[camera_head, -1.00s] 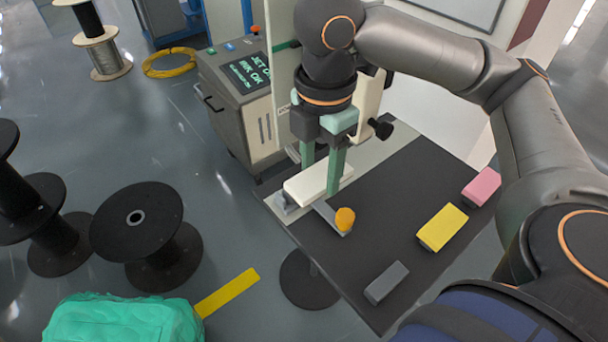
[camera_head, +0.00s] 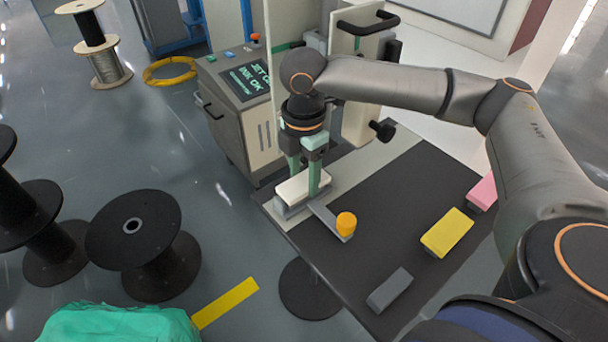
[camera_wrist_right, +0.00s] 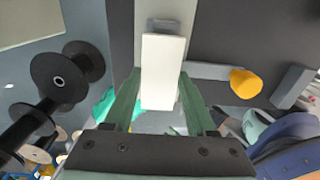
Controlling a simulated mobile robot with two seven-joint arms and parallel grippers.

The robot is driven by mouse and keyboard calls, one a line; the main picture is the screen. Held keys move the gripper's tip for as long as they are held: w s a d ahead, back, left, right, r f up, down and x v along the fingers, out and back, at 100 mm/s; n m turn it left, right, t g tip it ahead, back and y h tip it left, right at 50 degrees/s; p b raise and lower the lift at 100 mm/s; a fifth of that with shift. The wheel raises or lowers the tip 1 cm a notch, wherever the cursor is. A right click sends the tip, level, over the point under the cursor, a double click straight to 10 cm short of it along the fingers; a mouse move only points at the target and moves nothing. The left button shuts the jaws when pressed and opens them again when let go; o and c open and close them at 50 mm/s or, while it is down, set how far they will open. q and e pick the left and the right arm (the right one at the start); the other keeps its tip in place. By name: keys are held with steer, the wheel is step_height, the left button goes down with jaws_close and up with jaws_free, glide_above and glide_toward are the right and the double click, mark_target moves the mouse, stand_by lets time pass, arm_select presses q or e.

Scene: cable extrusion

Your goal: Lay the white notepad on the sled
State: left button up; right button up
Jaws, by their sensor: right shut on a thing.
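The white notepad (camera_head: 293,190) is between the green fingers of my right gripper (camera_head: 305,183), which is shut on it. In the right wrist view the notepad (camera_wrist_right: 163,70) stretches lengthwise between the fingers (camera_wrist_right: 160,108). The grey sled (camera_head: 287,212) is at the table's left edge, directly below the notepad, and is mostly covered by it. A grey part (camera_wrist_right: 166,25) shows past the notepad's far end in the wrist view. I cannot tell whether the notepad touches the sled. My left gripper is not in view.
A grey bar with an orange knob (camera_head: 346,224) lies just right of the sled. Grey (camera_head: 389,290), yellow (camera_head: 447,233) and pink (camera_head: 484,192) blocks stand on the dark table mat (camera_head: 385,215).

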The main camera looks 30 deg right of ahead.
mark_target(303, 182)
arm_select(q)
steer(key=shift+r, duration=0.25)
arm_select(e)
steer(key=o, duration=1.1)
steer(key=shift+f, duration=0.1)
steer(key=shift+o, duration=1.2)
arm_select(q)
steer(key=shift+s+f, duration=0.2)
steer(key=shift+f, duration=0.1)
arm_select(e)
steer(key=shift+r, duration=0.4)
step_height(303, 182, up, 6)
steer(key=shift+f+p, duration=0.2)
steer(key=shift+p, duration=0.35)
steer(key=shift+r, duration=0.7)
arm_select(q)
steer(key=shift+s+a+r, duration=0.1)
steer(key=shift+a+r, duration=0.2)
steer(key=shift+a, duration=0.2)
